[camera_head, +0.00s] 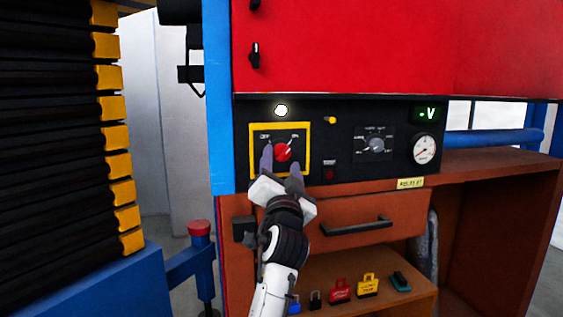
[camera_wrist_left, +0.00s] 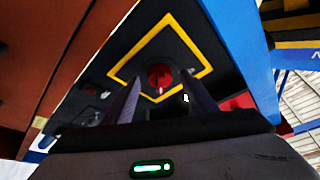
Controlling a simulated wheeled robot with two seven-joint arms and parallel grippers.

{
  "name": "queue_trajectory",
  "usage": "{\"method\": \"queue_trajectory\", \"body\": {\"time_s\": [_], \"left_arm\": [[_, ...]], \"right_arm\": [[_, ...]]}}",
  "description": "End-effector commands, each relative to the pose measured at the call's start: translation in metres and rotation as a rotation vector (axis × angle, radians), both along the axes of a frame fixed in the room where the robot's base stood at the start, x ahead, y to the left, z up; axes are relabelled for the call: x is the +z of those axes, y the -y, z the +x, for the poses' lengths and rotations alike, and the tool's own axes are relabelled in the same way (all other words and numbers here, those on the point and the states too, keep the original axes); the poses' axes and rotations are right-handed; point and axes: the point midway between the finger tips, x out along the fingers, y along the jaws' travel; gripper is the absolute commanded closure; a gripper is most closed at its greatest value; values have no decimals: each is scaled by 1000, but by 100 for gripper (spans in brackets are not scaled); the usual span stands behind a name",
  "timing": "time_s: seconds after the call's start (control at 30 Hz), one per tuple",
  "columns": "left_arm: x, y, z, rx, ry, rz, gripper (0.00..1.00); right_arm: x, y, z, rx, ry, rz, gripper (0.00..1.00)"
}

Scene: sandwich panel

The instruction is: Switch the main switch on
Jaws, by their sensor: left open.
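The main switch (camera_head: 283,152) is a red rotary knob inside a yellow square frame (camera_head: 308,128) on the black control panel. It also shows in the left wrist view (camera_wrist_left: 160,77), between and beyond my fingers. My left gripper (camera_head: 281,165) is open in front of the knob, one finger at its left and one at its lower right. I cannot tell whether the fingers touch it. Small labels show above the knob, one at each side. A round white lamp (camera_head: 281,110) above the frame looks lit. My right gripper is not in view.
The panel also holds a grey selector (camera_head: 376,144), a dial gauge (camera_head: 424,149), a green "V" display (camera_head: 426,114) and a small yellow part (camera_head: 330,120). Below are a drawer handle (camera_head: 356,226) and a shelf with padlocks (camera_head: 340,291). A blue post (camera_head: 219,100) stands close at the left.

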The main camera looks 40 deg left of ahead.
Motion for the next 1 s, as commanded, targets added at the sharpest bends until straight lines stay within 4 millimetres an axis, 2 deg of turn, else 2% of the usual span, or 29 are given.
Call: {"method": "queue_trajectory", "body": {"time_s": [0.2,0.43,0.6,1.0], "left_arm": [[-17,26,-34,-2,-1,-2,48],[-27,44,-60,0,-1,-1,48],[-27,48,-66,1,-1,0,48],[-27,48,-66,1,-1,0,48]], "right_arm": [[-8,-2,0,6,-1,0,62],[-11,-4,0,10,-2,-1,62],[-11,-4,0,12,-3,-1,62],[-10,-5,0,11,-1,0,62]]}}
